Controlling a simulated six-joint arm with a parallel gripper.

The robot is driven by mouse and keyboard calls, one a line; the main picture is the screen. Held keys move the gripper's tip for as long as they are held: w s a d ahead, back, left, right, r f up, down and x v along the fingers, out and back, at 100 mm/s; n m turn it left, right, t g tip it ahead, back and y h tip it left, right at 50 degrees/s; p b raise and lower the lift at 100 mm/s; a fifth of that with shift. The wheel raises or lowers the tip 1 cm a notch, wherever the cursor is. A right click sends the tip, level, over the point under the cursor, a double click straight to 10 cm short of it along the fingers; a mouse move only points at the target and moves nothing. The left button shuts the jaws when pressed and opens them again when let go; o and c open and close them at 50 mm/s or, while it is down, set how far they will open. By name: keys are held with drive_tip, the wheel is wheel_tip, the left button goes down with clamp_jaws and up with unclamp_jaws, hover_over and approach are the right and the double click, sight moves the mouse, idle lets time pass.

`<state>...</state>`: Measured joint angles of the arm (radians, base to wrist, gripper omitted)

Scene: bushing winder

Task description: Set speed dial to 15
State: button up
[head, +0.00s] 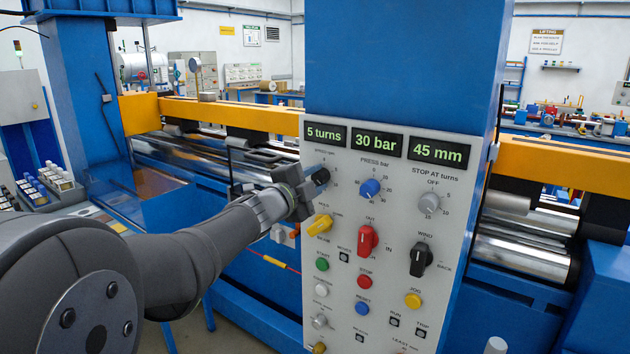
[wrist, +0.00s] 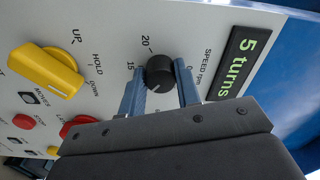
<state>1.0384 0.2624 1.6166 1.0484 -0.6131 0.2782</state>
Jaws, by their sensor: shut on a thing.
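The speed dial is a black round knob (head: 321,176) at the upper left of the grey control panel (head: 385,285). In the wrist view the knob (wrist: 160,70) sits between the two blue fingers of my gripper (wrist: 160,82), which is shut on it. Its pale pointer line faces the lower edge of the picture, toward my gripper's body. The marks 15 (wrist: 131,66) and 20 (wrist: 146,43) show on the scale beside the knob. The pointer is not at the 15. The marks below the knob are mostly hidden by my gripper.
The display above the dial (head: 325,134) reads 5 turns; others read 30 bar and 45 mm. A blue pressure knob (head: 369,188) is just to the right. A yellow lever knob (head: 320,225) lies close below. Red and black switches and coloured buttons fill the lower panel.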

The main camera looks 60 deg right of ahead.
drive_tip(key=m, duration=0.5)
drive_tip(key=shift+m, duration=0.4)
drive_tip(key=shift+m+g, duration=0.4)
drive_tip(key=shift+m, duration=1.9)
drive_tip(key=o, duration=1)
drive_tip(key=shift+a, duration=0.1)
drive_tip(key=a, duration=1.7)
drive_tip(key=shift+w+a+f, duration=0.1)
drive_tip(key=shift+a+f, duration=0.05)
